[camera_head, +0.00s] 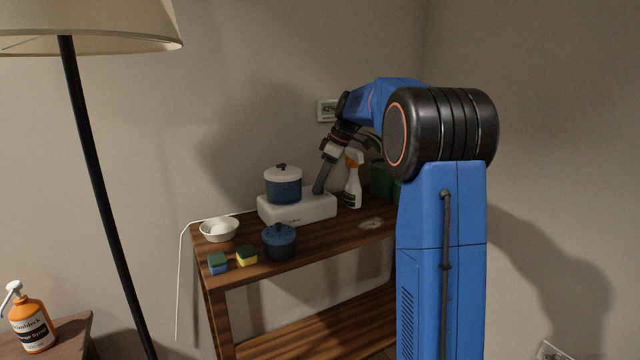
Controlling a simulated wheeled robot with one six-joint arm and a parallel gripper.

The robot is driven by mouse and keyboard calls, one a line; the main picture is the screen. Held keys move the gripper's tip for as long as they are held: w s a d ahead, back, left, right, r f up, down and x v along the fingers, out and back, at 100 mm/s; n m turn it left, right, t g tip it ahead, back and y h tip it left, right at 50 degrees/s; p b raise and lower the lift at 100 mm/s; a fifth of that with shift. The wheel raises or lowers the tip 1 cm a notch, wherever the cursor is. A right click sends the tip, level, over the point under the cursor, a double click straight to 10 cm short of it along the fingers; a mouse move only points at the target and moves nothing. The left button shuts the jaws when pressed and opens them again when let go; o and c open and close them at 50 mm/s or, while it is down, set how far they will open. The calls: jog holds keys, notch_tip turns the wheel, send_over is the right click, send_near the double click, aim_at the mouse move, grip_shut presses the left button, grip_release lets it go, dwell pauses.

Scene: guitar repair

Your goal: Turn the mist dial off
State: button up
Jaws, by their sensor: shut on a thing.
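A white base unit (297,208) sits on the wooden shelf, with a blue pot-like tank (284,190) with a pale lid on its left part. My gripper (319,189) reaches down from the upper right to the top of the base, just right of the tank. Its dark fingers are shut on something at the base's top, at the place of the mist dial. The dial itself is hidden by the fingers, so its setting cannot be seen.
A spray bottle (353,182) stands close right of my gripper. A dark blue lidded pot (279,243), two sponges (246,256) and a white bowl (219,230) are on the shelf top (335,240). A lamp (95,180) stands left.

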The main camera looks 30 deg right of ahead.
jog(key=shift+w+d+n+g+y, duration=0.1)
jog(key=shift+n+g+y, duration=0.15)
jog(key=shift+n, duration=0.7)
jog(key=shift+w+n+g+y, duration=0.15)
jog(key=shift+n+g, duration=0.2)
jog(key=shift+n, duration=0.6)
jog(key=shift+s, duration=0.1)
jog(key=o, duration=0.7)
jog(key=shift+o, duration=0.2)
jog(key=v, duration=1.7)
jog(key=shift+w+r, duration=0.15)
jog(key=shift+w, duration=0.05)
